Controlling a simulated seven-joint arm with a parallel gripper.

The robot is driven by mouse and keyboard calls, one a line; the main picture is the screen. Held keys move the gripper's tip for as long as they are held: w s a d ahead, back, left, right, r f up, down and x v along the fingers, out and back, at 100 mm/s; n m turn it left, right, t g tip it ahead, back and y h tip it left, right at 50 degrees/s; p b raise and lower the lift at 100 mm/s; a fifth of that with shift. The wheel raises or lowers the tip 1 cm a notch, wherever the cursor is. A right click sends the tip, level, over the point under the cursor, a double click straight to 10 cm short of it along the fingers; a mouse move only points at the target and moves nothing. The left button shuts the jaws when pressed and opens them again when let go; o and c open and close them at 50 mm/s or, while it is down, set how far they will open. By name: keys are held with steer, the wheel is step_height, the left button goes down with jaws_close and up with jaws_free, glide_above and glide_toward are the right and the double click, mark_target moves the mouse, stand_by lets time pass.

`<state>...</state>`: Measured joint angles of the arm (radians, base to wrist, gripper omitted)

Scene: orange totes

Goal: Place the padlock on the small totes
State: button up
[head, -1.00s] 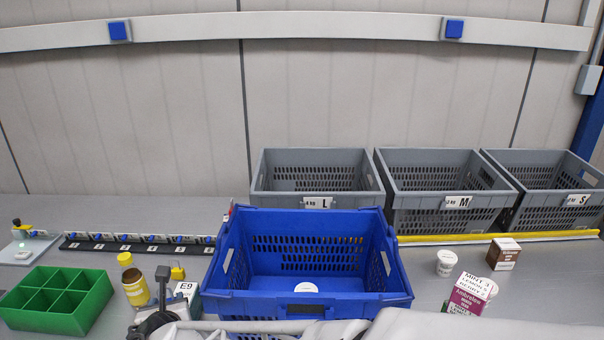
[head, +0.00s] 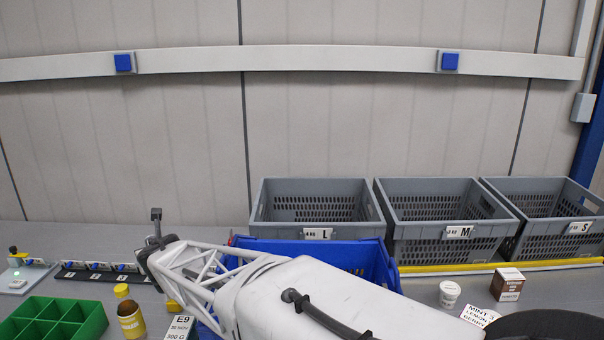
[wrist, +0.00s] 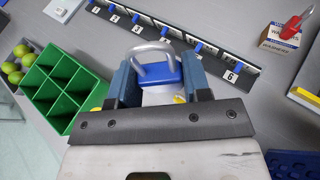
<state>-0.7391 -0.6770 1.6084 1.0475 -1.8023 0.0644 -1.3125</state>
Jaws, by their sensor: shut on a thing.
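My gripper (wrist: 158,76) is shut on a blue padlock (wrist: 157,76) with a grey shackle. The padlock sits between the two fingers in the wrist view, shackle pointing away from me. In the head view my gripper's fingers and the padlock are hidden behind my arm, which reaches toward the left side of the bench. The small tote (head: 540,230) is the grey crate labelled S at the far right of the row. My gripper is far to the left of it.
Grey totes M (head: 440,250) and L (head: 290,232) stand left of it. A blue crate (head: 375,262) is partly behind my arm. A brown box (head: 508,285) stands right.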

steer(key=shift+w+a+r, duration=0.1)
steer(key=shift+w+r, duration=0.3)
steer(key=shift+w, duration=0.45)
steer(key=shift+s+f, duration=0.1)
steer(key=shift+s, duration=0.05)
steer(key=shift+s+f, duration=0.15)
steer(key=shift+s, duration=0.3)
steer(key=s+d+f+m+t+h, duration=0.15)
steer(key=s+d+f, duration=0.25)
steer(key=s, duration=0.6)
steer(key=s+d+f+m+h, duration=0.25)
steer(key=s+d, duration=0.25)
steer(key=s, duration=0.4)
steer(key=s+d+f+h, duration=0.1)
steer(key=s+d+f, duration=0.1)
steer(key=s+d, duration=0.4)
steer(key=s+d+f+m+h, duration=0.1)
steer(key=s+d+f, duration=0.2)
steer(key=s+d, duration=0.3)
steer(key=s+d+f+m+t, duration=0.1)
steer(key=s+d+f, duration=0.1)
steer(key=s+d, duration=0.4)
steer(key=d, duration=0.3)
steer(key=shift+f+h, duration=0.4)
steer(key=w+a, duration=0.3)
steer(key=w+a+f, duration=0.1)
steer(key=w+a, duration=0.2)
steer(key=w, duration=0.1)
steer(key=w+a, duration=0.4)
steer(key=shift+f, duration=0.15)
